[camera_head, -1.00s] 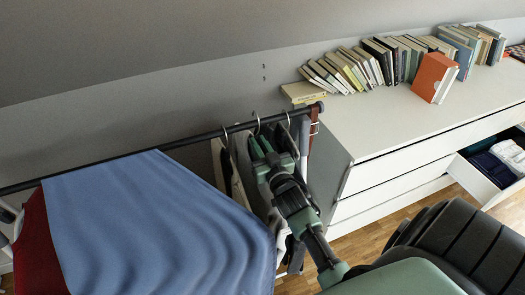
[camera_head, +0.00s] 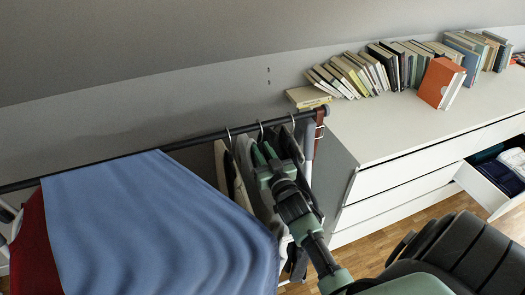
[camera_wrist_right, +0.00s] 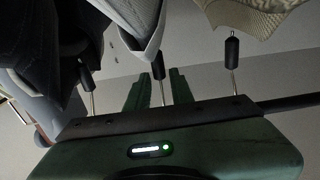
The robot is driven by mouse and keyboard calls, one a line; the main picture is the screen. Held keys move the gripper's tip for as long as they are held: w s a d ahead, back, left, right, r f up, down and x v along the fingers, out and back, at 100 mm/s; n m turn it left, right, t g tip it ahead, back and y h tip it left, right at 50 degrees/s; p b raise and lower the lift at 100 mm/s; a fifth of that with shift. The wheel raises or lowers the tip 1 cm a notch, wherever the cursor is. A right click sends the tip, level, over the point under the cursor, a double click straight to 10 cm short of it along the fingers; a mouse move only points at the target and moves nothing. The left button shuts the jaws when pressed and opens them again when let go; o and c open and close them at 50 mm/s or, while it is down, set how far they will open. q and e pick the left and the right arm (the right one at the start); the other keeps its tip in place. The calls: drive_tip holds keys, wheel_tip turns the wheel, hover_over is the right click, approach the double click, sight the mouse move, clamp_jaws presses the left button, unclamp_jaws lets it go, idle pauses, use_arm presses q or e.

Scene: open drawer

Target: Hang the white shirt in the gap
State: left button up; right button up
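Several garments hang at the right end of a dark clothes rail (camera_head: 190,143). A pale cream garment (camera_head: 221,166) is leftmost of these, with a grey one beside it. I cannot tell for sure which is the white shirt. My right gripper (camera_head: 264,154) is among them just below the rail, at the middle hanger hook (camera_head: 261,129). In the right wrist view its two green fingers (camera_wrist_right: 160,90) stand apart, with a thin metal hook between them. A whitish-edged garment (camera_wrist_right: 152,48) hangs on that hook; a beige knit (camera_wrist_right: 247,18) is to the right. My left gripper is not in view.
A large blue cloth (camera_head: 155,220) covers the left part of the rail, with a red one (camera_head: 35,245) beside it. A white dresser (camera_head: 390,130) with books on top stands right of the rail. One drawer (camera_head: 490,185) is open with folded clothes inside.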

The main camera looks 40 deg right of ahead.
drive_tip(key=shift+o, duration=1)
drive_tip(key=shift+f, duration=0.15)
drive_tip(key=shift+s, duration=0.2)
drive_tip(key=v, duration=0.7)
drive_tip(key=shift+s+a+b, duration=0.1)
drive_tip(key=shift+s+b, duration=0.15)
drive_tip(key=shift+b, duration=0.15)
